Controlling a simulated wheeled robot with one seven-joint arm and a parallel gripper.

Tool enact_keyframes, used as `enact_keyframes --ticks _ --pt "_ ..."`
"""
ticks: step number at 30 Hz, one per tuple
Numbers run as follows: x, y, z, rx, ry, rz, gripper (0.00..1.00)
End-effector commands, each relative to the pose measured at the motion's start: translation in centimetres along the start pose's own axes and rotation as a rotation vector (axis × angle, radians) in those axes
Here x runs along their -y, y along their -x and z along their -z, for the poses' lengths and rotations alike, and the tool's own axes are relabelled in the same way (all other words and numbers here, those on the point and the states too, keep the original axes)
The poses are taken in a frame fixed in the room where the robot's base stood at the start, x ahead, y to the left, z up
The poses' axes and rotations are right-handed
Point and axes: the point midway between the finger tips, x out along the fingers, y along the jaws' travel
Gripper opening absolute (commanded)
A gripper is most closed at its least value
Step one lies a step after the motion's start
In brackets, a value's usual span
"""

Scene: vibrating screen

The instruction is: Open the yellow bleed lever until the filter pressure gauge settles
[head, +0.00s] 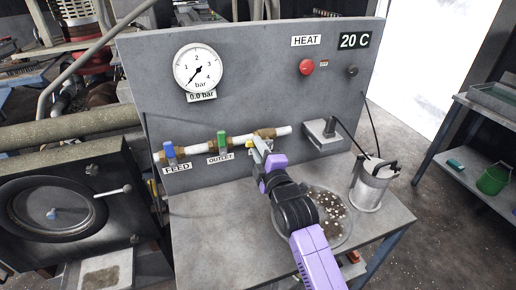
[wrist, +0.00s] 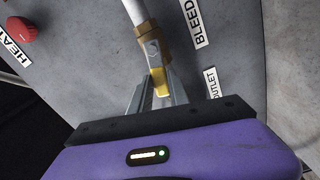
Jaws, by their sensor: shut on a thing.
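The yellow bleed lever (wrist: 161,84) sits on a brass valve (wrist: 151,48) at the end of a white pipe, beside the BLEED label (wrist: 199,22). My gripper (wrist: 157,93) is shut on the lever, with one finger on each side of it. In the head view my gripper (head: 261,147) reaches the panel at the right end of the valve row and hides the lever and most of its label. The round pressure gauge (head: 198,67) has its needle at the low end, and its readout (head: 202,96) shows 0.0 bar.
The blue FEED lever (head: 170,150) and green OUTLET lever (head: 222,141) are left of my gripper. A red HEAT knob (head: 306,67) is above right.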

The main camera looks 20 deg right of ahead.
Motion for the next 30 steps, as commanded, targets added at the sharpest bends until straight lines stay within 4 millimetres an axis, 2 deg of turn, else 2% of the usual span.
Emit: enact_keyframes --ticks 8,14,30 --pt "0.0 0.0 -0.1 0.001 -0.025 0.002 0.0" --pt "-0.4 0.0 -0.1 0.002 -0.112 0.003 0.0" --pt "-2.4 0.0 -0.9 0.003 -0.594 0.002 0.0"
